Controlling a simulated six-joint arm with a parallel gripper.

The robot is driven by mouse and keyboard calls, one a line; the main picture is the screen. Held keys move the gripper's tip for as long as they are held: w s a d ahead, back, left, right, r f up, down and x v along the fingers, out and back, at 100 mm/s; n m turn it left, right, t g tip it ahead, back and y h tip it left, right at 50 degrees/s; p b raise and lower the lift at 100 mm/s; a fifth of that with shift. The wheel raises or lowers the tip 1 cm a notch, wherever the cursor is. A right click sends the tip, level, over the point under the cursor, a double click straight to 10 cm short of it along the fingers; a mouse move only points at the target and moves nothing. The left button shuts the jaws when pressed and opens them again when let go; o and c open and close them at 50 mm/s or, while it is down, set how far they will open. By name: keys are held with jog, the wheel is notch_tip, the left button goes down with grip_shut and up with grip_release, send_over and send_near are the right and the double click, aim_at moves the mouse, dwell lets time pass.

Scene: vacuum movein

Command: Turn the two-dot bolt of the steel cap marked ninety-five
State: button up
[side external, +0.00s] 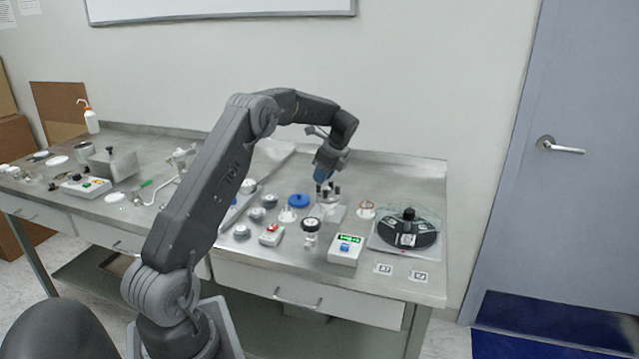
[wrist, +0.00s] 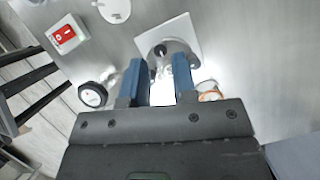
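My gripper (side external: 323,180) is above the right half of the bench, pointing down. In the wrist view its two blue fingers (wrist: 157,68) stand apart, with bright surface showing between them and no clear grip on anything. Just beyond the fingertips is a white square plate (wrist: 194,27) bearing a small grey round fitting with a dark centre. In the side view several small steel caps (side external: 270,201) stand left of my gripper. Their markings and bolt dots are too small to read, so I cannot tell which is ninety-five.
A box with a red switch (wrist: 67,34) and a black-rimmed gauge (wrist: 92,94) lie left of the fingers. A green-display box (side external: 345,249), a blue disc (side external: 299,200) and a dark round device under a clear cover (side external: 410,233) are close around.

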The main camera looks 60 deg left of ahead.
aim_at(318, 188)
jog(key=shift+x, duration=1.75)
grip_shut()
